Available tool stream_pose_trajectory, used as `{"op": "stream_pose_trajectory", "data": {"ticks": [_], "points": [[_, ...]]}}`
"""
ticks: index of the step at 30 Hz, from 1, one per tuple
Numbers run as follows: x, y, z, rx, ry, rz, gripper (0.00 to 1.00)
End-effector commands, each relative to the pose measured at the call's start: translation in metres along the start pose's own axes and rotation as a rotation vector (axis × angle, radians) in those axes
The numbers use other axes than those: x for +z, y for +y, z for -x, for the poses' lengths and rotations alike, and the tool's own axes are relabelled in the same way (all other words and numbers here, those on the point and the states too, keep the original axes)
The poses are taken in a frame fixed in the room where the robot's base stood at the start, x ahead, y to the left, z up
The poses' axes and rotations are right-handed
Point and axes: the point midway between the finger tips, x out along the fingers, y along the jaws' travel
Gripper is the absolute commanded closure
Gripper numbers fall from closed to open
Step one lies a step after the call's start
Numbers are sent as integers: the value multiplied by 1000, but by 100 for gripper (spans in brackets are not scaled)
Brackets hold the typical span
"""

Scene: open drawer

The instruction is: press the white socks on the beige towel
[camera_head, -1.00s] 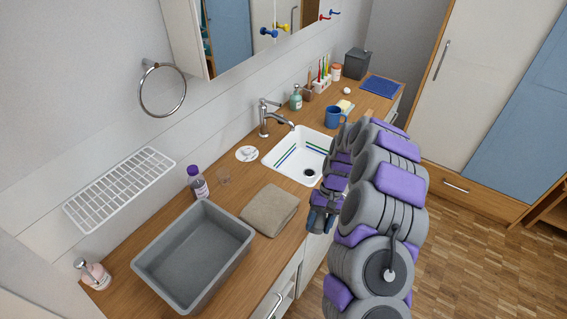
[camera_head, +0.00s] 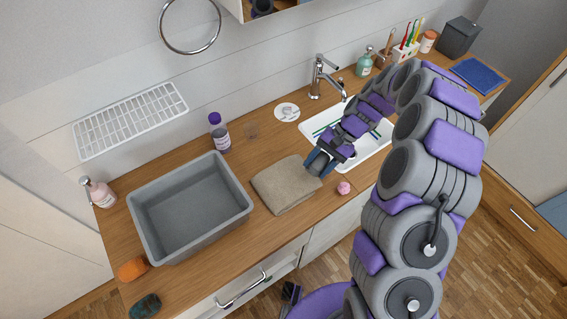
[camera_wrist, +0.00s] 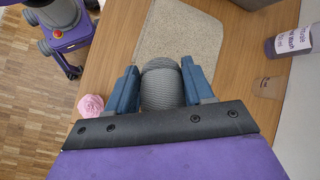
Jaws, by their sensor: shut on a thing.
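The beige towel (camera_head: 285,187) lies folded flat on the wooden counter, between the grey tub and the sink. It also shows in the wrist view (camera_wrist: 182,42). My gripper (camera_head: 320,164) is at the towel's right edge, near the sink. In the wrist view my gripper (camera_wrist: 162,88) has its two blue fingers on either side of a ribbed roll, the white socks (camera_wrist: 162,82), which look grey here. The roll's far end overlaps the towel's near edge in that view. I cannot tell whether it touches the towel. Its near end is hidden by the gripper's palm.
A pink roll (camera_head: 343,187) lies on the counter near the gripper. The grey tub (camera_head: 140,222) is left of the towel. Orange (camera_head: 133,269) and dark green (camera_head: 145,305) rolls lie front left.

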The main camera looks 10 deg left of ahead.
Motion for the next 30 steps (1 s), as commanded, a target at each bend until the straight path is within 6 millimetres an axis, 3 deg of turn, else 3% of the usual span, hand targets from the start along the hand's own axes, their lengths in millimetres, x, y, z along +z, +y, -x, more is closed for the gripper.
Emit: {"op": "stream_pose_trajectory", "data": {"ticks": [3,6,12,19,30], "points": [[19,-36,-16,-55,-53,-25,78],[35,-58,-24,-87,-90,-45,78],[49,-85,-35,-109,-125,-69,78],[44,-87,-47,-105,-126,-75,78],[27,-67,-68,-112,-129,-70,78]]}}
